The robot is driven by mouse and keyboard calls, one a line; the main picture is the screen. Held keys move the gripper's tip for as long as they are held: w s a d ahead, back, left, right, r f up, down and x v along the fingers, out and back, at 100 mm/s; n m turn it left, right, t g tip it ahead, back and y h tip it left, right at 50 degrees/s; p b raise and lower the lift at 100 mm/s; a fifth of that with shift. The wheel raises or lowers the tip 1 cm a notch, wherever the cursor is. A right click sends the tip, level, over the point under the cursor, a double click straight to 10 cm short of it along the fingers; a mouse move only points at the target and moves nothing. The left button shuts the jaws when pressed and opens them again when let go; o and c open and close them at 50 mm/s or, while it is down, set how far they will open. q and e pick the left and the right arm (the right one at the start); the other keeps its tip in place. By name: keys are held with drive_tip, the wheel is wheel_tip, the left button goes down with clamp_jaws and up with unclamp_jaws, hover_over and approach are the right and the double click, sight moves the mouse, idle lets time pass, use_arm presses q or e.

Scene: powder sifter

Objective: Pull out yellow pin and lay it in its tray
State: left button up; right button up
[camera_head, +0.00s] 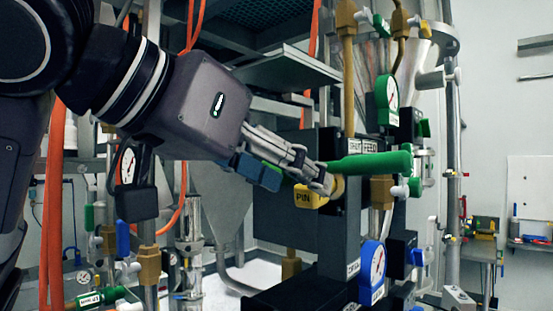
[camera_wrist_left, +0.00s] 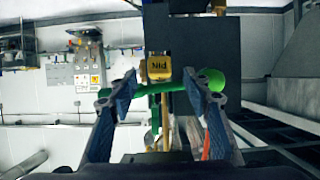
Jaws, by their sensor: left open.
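The yellow pin (camera_head: 305,197), marked PIN, sits at the dark valve block on the sifter frame. It also shows in the left wrist view (camera_wrist_left: 159,68), at upper middle, with its label upside down. My left gripper (camera_head: 298,178) is open, with its fingers close to the pin. In the wrist view the left gripper's fingertips (camera_wrist_left: 159,76) stand on either side of the pin, with gaps visible. I cannot tell whether they touch it. A green lever (camera_head: 368,165) extends right beside the gripper. I cannot make out the pin's tray. My right gripper is not in view.
A green-rimmed gauge (camera_head: 387,101) and a blue-rimmed gauge (camera_head: 373,262) stand right of the block. Pipes, orange hoses and valves crowd the area around the arm. A small side table (camera_head: 478,254) with coloured items stands at far right.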

sight(302, 189)
use_arm(q)
drive_tip(key=x, duration=0.4)
drive_tip(key=shift+r+p, duration=0.1)
drive_tip(key=shift+p, duration=0.25)
drive_tip(key=shift+w+d, duration=0.1)
drive_tip(key=shift+w, duration=0.05)
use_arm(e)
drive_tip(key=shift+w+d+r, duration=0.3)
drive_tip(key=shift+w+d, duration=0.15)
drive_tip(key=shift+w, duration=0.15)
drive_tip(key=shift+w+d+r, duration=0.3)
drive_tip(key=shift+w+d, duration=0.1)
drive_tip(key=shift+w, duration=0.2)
use_arm(q)
drive_tip(key=shift+c, duration=0.5)
drive_tip(key=c, duration=1.1)
clamp_jaws()
drive_tip(key=shift+s+a, duration=0.4)
drive_tip(key=shift+s, duration=0.1)
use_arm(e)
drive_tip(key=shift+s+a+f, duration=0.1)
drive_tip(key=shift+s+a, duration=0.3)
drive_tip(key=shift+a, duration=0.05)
use_arm(q)
drive_tip(key=shift+s+a, duration=0.15)
drive_tip(key=shift+s, duration=0.1)
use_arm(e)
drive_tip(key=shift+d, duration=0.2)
